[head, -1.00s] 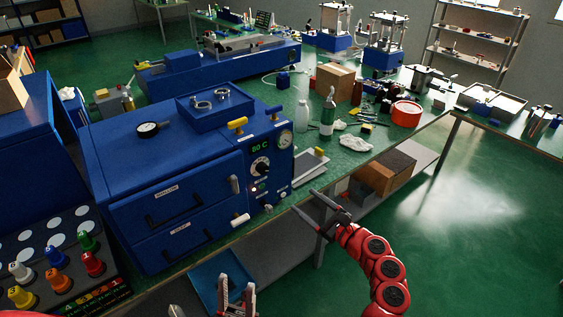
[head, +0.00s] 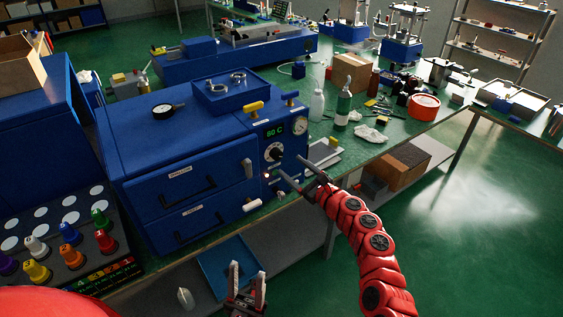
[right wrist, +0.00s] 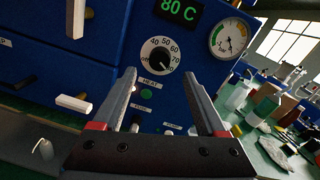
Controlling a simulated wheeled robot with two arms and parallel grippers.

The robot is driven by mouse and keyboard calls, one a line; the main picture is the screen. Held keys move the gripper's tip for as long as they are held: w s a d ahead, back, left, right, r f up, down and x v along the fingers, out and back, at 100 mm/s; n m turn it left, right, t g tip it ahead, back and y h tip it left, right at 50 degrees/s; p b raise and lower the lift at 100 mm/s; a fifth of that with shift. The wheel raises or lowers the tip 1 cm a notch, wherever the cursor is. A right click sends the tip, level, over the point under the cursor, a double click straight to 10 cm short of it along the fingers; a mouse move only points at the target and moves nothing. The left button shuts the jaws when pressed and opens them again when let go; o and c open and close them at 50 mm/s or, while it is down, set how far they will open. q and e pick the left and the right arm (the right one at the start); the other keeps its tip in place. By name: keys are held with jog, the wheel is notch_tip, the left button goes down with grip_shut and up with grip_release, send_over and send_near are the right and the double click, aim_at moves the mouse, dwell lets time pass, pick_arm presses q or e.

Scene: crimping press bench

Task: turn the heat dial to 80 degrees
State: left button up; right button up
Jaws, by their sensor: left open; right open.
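The heat dial (head: 273,152) is a round knob on the blue press's front panel. In the right wrist view the dial (right wrist: 161,60) sits beyond the fingertips, with a scale of numbers around it and a HEAT label below. The green display (right wrist: 178,10) above it reads 80 C. The dial's pointer is too small to read surely. My right gripper (head: 290,166) is open and empty in front of the panel. In the right wrist view its fingers (right wrist: 160,74) point at the dial, apart from it. My left gripper (head: 247,270) is open, low in front of the bench.
A pressure gauge (right wrist: 228,37) is right of the dial. Green and dark buttons (right wrist: 146,94) lie below it. A white-tipped lever (head: 252,205) juts from the press's front.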

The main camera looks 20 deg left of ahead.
aim_at(279, 156)
jog(key=b+x, duration=0.1)
jog(key=x, duration=0.2)
jog(key=b+x, duration=0.1)
jog(key=shift+a+f+b, duration=0.25)
jog(key=shift+f+b, duration=0.05)
jog(key=shift+w+a+r+b, duration=0.1)
jog(key=shift+w+a+b, duration=0.25)
jog(key=shift+w+a, duration=0.1)
jog(key=shift+w+a+r, duration=0.2)
jog(key=shift+r, duration=0.05)
grip_shut()
